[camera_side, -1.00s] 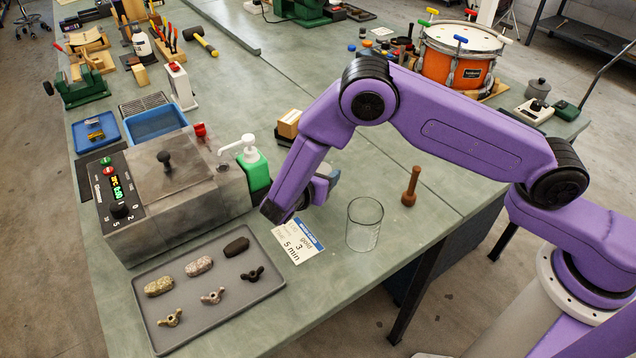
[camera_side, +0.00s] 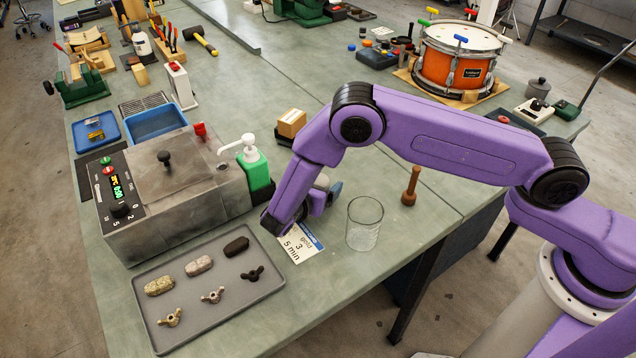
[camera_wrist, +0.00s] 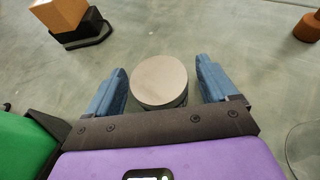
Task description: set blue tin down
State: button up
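A round tin (camera_wrist: 158,80) with a plain pale grey lid shows between my fingers in the wrist view; no blue shows on it there. My gripper (camera_wrist: 163,68) has its two blue fingers spread to either side of it. A clear gap shows on the right and only a sliver on the left. In the side view my gripper (camera_side: 333,192) is low over the bench, behind my purple wrist. My arm hides most of the tin there, and I cannot tell whether its base touches the bench.
A card reading "gold 3 5 min" (camera_side: 300,243) lies beside my wrist. A glass beaker (camera_side: 364,224) and a wooden peg (camera_side: 410,187) stand to the right. A green soap bottle (camera_side: 254,170) and cardboard box (camera_side: 292,123) stand behind left. A grey tray (camera_side: 212,318) lies in front.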

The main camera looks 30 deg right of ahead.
jog(key=shift+r, duration=0.15)
jog(key=v, duration=1.2)
jog(key=shift+r, duration=0.1)
jog(key=shift+d+r, duration=0.2)
jog(key=shift+r, duration=0.1)
jog(key=s+d+r+m+g+y, duration=0.4)
jog(key=s+d+r+m+y, duration=0.1)
jog(key=s+d+r, duration=0.45)
jog(key=s+d+r+m+g+y, duration=0.1)
jog(key=s+d+r+m+y, duration=0.1)
jog(key=s+d, duration=0.4)
jog(key=s+d+r+m+g+y, duration=0.2)
jog(key=s+d+r+m+y, duration=0.1)
jog(key=s, duration=0.9)
jog(key=d+m+y, duration=0.1)
jog(key=d+y, duration=0.1)
jog(key=d, duration=0.1)
jog(key=shift+s+d+m, duration=0.2)
jog(key=shift+d+m, duration=0.1)
